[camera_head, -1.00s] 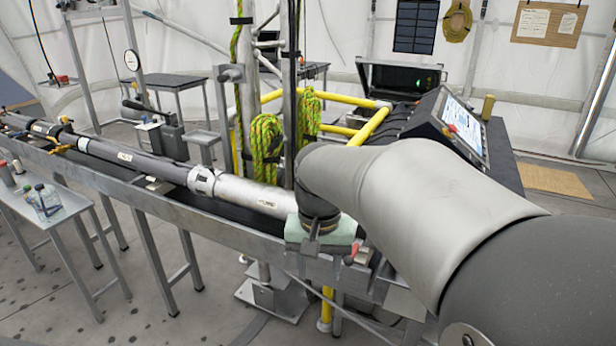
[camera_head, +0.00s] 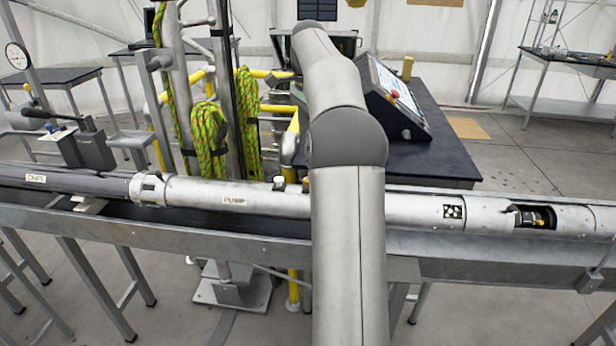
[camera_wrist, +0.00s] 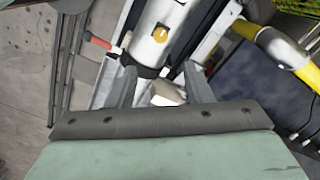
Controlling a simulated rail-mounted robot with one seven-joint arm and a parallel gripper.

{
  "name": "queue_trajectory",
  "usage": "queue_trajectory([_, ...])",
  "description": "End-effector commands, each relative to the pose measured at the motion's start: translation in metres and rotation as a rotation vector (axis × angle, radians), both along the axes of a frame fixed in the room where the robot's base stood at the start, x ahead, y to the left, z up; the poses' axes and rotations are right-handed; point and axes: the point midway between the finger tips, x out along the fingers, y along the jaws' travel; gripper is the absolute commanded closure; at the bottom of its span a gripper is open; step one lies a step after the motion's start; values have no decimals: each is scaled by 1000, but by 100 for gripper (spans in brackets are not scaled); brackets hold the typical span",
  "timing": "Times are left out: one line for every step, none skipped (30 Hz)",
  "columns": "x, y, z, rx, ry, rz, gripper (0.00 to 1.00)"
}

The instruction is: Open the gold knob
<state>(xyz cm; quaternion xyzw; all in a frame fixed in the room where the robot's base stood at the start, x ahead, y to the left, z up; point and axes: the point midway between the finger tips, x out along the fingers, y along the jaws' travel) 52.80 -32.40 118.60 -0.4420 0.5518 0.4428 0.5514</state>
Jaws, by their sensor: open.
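In the wrist view, a small round gold knob (camera_wrist: 160,34) sits on the side of a silver cylinder (camera_wrist: 172,14). It lies ahead of my gripper (camera_wrist: 161,86), whose two grey fingers stand apart with no object held between them. The knob is beyond the fingertips, and no finger touches it. A pale block (camera_wrist: 167,93) shows between the fingers. In the head view my arm covers the middle of the scene, and I cannot make out my gripper or the gold knob there for certain.
A long silver tube (camera_head: 235,195) lies along a metal rail trough (camera_head: 200,238), with an opening (camera_head: 533,217) at right. Green ropes (camera_head: 208,140) and yellow pipes stand behind it. A tilted screen console (camera_head: 395,95) sits on a dark table. Floor at right is open.

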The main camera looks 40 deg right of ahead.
Motion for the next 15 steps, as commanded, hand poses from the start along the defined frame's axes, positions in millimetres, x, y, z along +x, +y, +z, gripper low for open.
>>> queue_trajectory([-1,0,-14,2,4,0,54])
queue_trajectory([-1,1,-20,2,3,0,54])
queue_trajectory([-1,0,-29,2,3,0,54])
queue_trajectory([-1,0,-35,2,4,0,54])
queue_trajectory([-1,0,-42,2,3,0,54])
queue_trajectory([-1,1,-51,2,3,0,54])
queue_trajectory([-1,1,-57,3,3,1,54])
queue_trajectory([-1,1,-63,3,2,2,54])
queue_trajectory([-1,1,-72,3,2,2,54])
queue_trajectory([-1,1,-79,2,3,2,54])
queue_trajectory([-1,0,-84,2,3,1,54])
queue_trajectory([-1,1,-92,2,3,2,54])
queue_trajectory([-1,1,-97,1,2,2,54])
queue_trajectory([-1,1,-103,1,2,2,54])
queue_trajectory([-1,1,-109,1,1,2,54])
